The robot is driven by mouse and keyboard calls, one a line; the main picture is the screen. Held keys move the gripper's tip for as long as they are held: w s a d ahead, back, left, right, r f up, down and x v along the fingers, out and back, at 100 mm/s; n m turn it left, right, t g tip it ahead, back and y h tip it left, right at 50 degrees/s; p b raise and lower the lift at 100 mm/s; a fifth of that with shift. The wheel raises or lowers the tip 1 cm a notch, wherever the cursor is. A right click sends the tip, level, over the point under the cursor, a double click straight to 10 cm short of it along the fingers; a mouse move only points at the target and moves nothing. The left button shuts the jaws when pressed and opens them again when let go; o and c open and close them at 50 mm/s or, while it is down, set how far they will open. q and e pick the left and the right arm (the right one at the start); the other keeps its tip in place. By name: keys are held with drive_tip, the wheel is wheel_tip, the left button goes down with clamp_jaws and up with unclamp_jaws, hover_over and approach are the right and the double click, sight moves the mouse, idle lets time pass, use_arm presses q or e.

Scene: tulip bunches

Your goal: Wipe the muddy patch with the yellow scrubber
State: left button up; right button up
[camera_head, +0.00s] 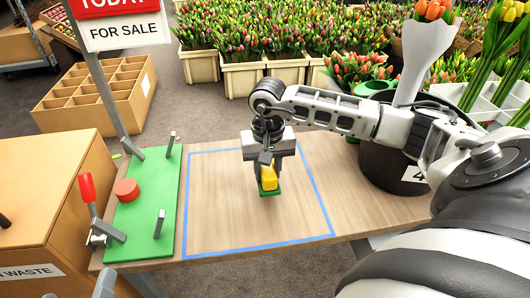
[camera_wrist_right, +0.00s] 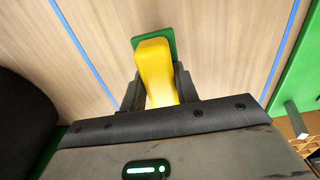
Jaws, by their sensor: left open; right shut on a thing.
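The yellow scrubber (camera_head: 268,177) has a yellow handle and a green pad. My right gripper (camera_head: 268,160) is shut on its handle, with the pad facing down at the wooden tabletop, inside a blue outline (camera_head: 187,205). The scrubber (camera_wrist_right: 155,68) also shows between the fingers in the right wrist view. I cannot tell whether the pad touches the wood. No muddy patch shows clearly in either view; the pad and gripper cover part of the wood. Only a grey tip of my left gripper (camera_head: 105,284) shows at the bottom left, apart from the scrubber.
A green board (camera_head: 145,205) with grey posts, a red disc (camera_head: 127,190) and a red-handled clamp (camera_head: 87,188) lies left of the outline. A dark pot (camera_head: 385,170) stands at the right. The wood around the scrubber is clear.

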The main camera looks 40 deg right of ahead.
wheel_tip(320, 180, up, 4)
drive_tip(key=shift+f+p, duration=0.25)
drive_tip(key=shift+p, duration=0.75)
use_arm(q)
drive_tip(key=shift+s+a+f+m+g+y, duration=0.3)
drive_tip(key=shift+a+f+m+g+y, duration=0.15)
drive_tip(key=shift+a+f+y, duration=0.3)
use_arm(e)
drive_tip(key=shift+r, duration=0.4)
use_arm(q)
drive_tip(key=shift+d, duration=0.1)
